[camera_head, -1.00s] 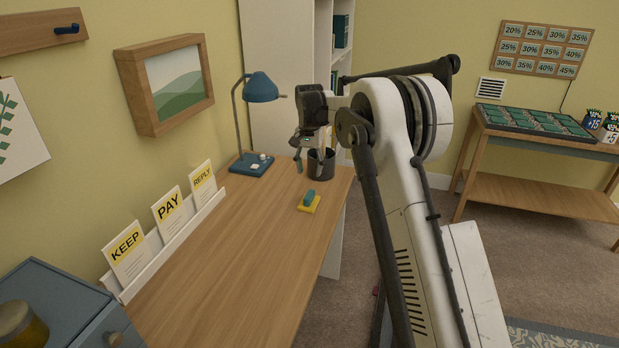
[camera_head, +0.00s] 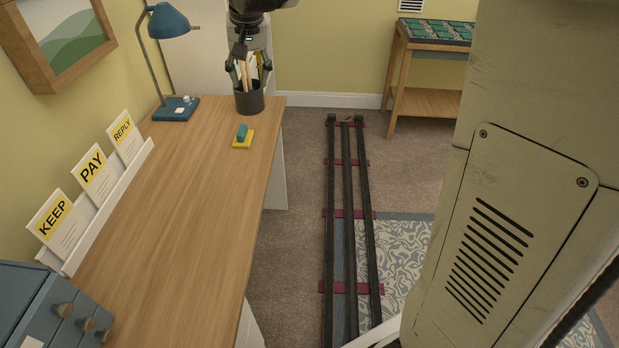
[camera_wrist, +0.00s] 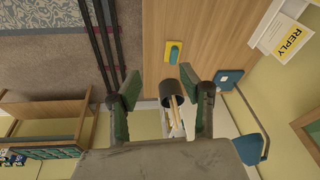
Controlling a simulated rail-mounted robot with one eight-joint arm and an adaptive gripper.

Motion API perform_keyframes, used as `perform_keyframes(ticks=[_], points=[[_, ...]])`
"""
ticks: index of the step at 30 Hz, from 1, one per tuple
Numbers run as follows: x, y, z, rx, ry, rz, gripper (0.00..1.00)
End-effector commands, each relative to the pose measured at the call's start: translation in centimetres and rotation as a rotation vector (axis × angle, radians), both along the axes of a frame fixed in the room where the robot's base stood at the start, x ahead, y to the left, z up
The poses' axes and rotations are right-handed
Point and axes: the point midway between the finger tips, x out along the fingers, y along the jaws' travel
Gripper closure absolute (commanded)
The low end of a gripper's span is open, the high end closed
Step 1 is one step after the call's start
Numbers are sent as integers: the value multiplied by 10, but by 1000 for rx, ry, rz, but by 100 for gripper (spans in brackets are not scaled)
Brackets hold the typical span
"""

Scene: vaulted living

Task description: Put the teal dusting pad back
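The teal dusting pad (camera_head: 242,131) is a small block on a yellow base (camera_head: 243,144) on the wooden desk, just in front of the dark pen cup. In the wrist view the pad (camera_wrist: 174,54) lies beyond my fingers, on the yellow base (camera_wrist: 167,44). My gripper (camera_head: 247,68) points down over the pen cup (camera_head: 250,104), behind the pad. In the wrist view my gripper (camera_wrist: 160,88) is open, its two green-padded fingers well apart. The cup (camera_wrist: 167,90) shows between them, with no object visibly gripped.
A blue lamp (camera_head: 175,108) stands left of the cup. A white rack (camera_head: 112,195) with KEEP, PAY and REPLY cards lines the desk's left side. A blue drawer unit (camera_head: 28,300) is at lower left. The desk's middle (camera_head: 190,210) is clear.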

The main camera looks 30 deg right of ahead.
Motion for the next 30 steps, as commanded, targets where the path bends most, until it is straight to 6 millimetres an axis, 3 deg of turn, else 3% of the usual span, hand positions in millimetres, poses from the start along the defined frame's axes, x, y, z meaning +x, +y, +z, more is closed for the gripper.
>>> perform_keyframes(ticks=[1,7,14,24,30], points=[[-18,0,5,-3,-16,12,60],[-81,0,14,-22,-84,67,60],[-152,0,9,-47,-160,128,60],[-249,0,-27,-93,-273,215,60],[-287,0,-53,-118,-324,255,60]])
